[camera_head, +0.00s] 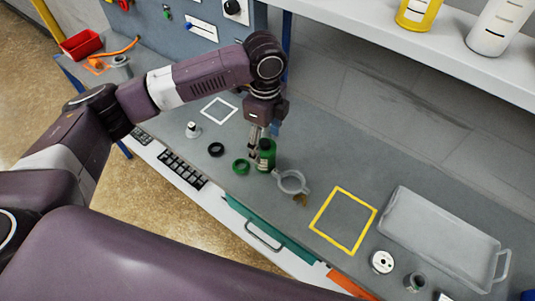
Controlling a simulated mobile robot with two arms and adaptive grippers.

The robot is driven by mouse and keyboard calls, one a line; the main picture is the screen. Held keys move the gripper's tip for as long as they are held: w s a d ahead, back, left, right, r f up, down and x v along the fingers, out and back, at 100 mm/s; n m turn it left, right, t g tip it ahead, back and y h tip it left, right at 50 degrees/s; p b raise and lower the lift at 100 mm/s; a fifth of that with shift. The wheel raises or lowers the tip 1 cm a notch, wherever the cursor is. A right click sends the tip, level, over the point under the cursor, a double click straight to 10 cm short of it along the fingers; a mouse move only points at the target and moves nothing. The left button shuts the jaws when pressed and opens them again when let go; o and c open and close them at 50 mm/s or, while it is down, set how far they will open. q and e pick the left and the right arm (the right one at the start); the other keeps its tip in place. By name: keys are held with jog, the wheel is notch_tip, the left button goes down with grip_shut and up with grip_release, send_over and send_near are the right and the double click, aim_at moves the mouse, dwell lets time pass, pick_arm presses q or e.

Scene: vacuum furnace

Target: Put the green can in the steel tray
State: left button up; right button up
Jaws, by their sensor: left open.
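The green can (266,155) stands upright on the grey bench. My left gripper (259,148) points down at the can from above, its fingers open by the can's upper part; I cannot tell if they touch it. The steel tray (388,232) is a shallow grey tray with a handle, on the right part of the bench; it looks empty. My right gripper does not show.
A green ring (241,166), a black ring (216,149) and a grey ring with a handle (292,182) lie near the can. A yellow square outline (343,220) marks the bench before the tray. A white shelf (400,45) overhangs the back.

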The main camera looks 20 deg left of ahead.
pick_arm(q)
jog(key=shift+w+f, duration=0.25)
jog(key=shift+f, duration=0.25)
jog(key=shift+w+f, duration=0.1)
jog(key=shift+f, duration=0.6)
jog(key=shift+s+a+f+p, duration=0.1)
jog(key=shift+s+f+p, duration=0.2)
jog(key=shift+f+p, duration=0.35)
jog(key=f, duration=0.2)
jog(key=f+p, duration=0.1)
jog(key=f, duration=0.1)
jog(key=shift+w+a, duration=0.1)
jog(key=shift+w, duration=0.1)
jog(key=shift+f, duration=0.4)
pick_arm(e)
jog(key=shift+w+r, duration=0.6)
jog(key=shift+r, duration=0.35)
pick_arm(q)
jog(key=shift+c, duration=0.2)
jog(key=shift+r, duration=0.1)
jog(key=c, duration=1.6)
